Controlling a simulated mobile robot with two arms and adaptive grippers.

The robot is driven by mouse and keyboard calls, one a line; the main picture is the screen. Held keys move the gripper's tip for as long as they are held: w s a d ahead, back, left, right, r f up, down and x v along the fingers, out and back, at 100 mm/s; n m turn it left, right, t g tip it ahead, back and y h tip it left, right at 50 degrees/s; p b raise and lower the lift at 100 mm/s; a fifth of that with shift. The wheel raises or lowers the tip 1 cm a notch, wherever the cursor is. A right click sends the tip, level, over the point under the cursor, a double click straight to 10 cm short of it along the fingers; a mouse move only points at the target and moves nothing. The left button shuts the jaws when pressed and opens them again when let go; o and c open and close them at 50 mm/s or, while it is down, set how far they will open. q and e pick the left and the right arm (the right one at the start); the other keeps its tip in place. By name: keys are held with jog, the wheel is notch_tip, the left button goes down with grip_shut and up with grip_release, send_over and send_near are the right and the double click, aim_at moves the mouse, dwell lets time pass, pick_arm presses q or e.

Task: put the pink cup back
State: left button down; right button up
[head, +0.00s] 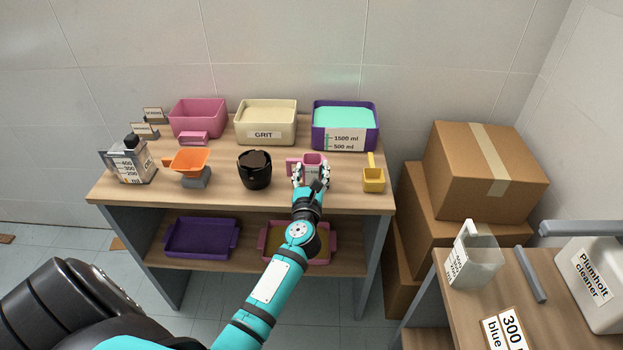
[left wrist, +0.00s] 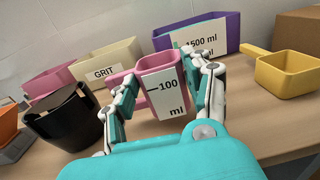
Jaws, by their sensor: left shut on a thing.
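The pink cup (head: 313,160) is a small measuring cup with a handle on its left and a white "100 ml" label. In the left wrist view the pink cup (left wrist: 163,88) sits between the fingers, slightly tilted in the picture. My left gripper (head: 312,174) is shut on the cup near the front of the table top (head: 222,193). In the left wrist view the left gripper (left wrist: 162,95) has one finger on each side of the cup. I cannot tell whether the cup's bottom touches the table. My right gripper is not in view.
A black pot (head: 255,171) stands left of the cup and a yellow scoop (head: 373,181) right. Behind are a pink bin (head: 198,118), a GRIT bin (head: 265,122) and a purple bin (head: 345,127) with turquoise content. An orange funnel (head: 188,161) and jug (head: 131,163) stand left.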

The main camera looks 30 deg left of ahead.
pick_arm(q)
jog(key=shift+f, duration=0.75)
